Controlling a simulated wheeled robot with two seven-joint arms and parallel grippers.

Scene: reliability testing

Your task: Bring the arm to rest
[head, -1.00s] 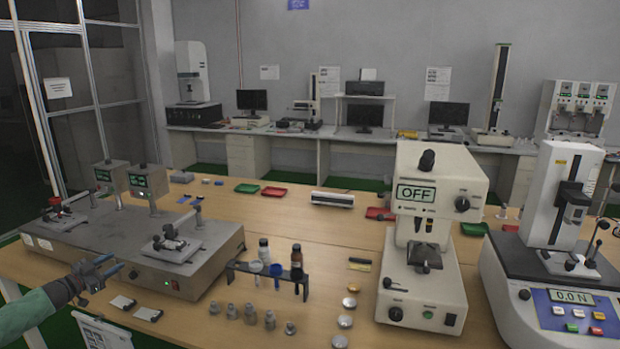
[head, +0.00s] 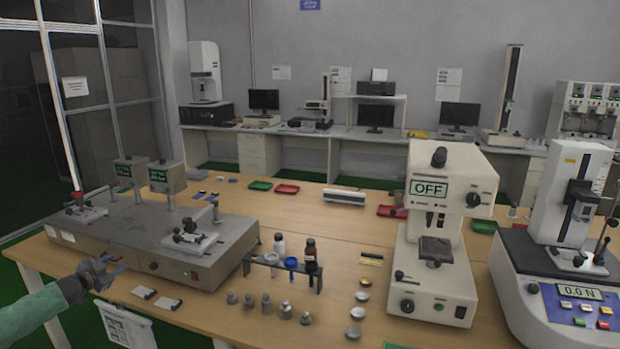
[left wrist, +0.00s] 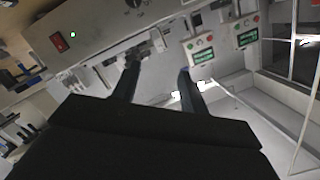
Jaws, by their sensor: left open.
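My left gripper (head: 108,274) is open and empty at the lower left of the head view. It is in front of the grey two-station tester (head: 120,241) and left of two small pale pieces on the table. In the left wrist view, the two dark fingers (left wrist: 158,88) stand apart with nothing between them. The tester also shows there, tilted, with its red switch and green light (left wrist: 85,28) at upper left. My right gripper is not in view.
A wooden table (head: 215,330) bears a dark vial rack (head: 268,260), several metal weights (head: 267,305), a white machine reading OFF (head: 436,260) and a force tester (head: 545,285). White sheets (head: 125,325) hang at the table's front edge. A back bench (head: 300,135) carries monitors.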

